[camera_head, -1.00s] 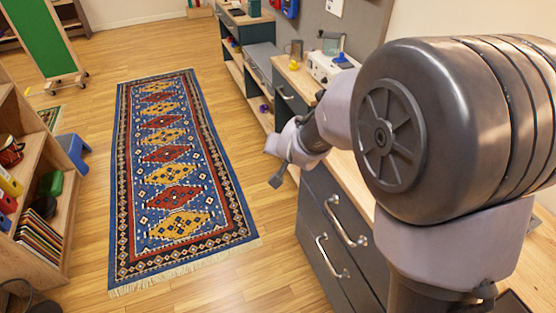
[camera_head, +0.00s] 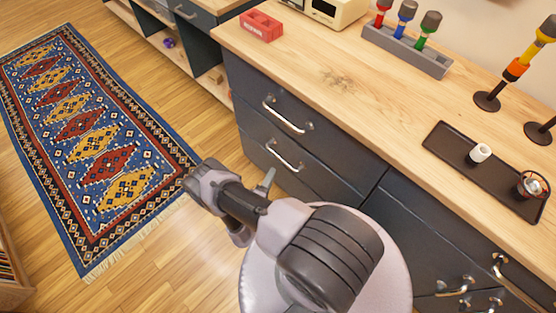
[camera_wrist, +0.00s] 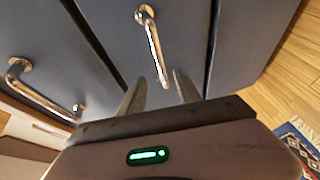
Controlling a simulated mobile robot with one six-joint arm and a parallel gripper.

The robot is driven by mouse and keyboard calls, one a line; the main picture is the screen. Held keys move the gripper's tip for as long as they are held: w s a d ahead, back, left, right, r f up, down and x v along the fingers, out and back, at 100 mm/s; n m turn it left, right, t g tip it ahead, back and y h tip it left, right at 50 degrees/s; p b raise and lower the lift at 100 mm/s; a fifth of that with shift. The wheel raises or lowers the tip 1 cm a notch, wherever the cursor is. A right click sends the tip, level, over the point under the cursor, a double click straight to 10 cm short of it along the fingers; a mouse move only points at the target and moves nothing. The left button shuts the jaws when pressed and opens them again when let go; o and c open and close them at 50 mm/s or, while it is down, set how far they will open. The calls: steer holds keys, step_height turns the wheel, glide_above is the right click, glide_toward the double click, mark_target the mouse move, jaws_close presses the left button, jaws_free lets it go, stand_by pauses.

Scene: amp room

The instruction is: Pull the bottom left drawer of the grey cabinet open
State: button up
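The grey cabinet (camera_head: 345,165) stands under a wooden top. Its bottom left drawer (camera_head: 318,178) looks shut, with a curved metal handle (camera_head: 283,157); the upper left drawer's handle (camera_head: 287,117) is above it. My gripper (camera_head: 267,178) is low in front of the bottom drawer, just below its handle in the picture. In the wrist view my gripper (camera_wrist: 158,88) is open and empty-looking, its two fingers pointing at the drawer front. The bottom handle (camera_wrist: 152,45) lies ahead, its near end in line with the gap between the fingertips. Whether they touch it, I cannot tell.
More drawers with brass-coloured handles (camera_head: 455,287) are at the right. A patterned rug (camera_head: 90,135) and open wooden floor lie left.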

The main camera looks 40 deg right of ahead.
mark_target(279, 159)
steer(key=b+x, duration=0.3)
steer(key=x, duration=0.7)
steer(key=shift+w+f, duration=0.1)
steer(key=shift+f, duration=0.05)
steer(key=shift+w+d, duration=0.25)
steer(key=shift+d, duration=0.15)
steer(key=shift+c, duration=0.4)
jaws_close()
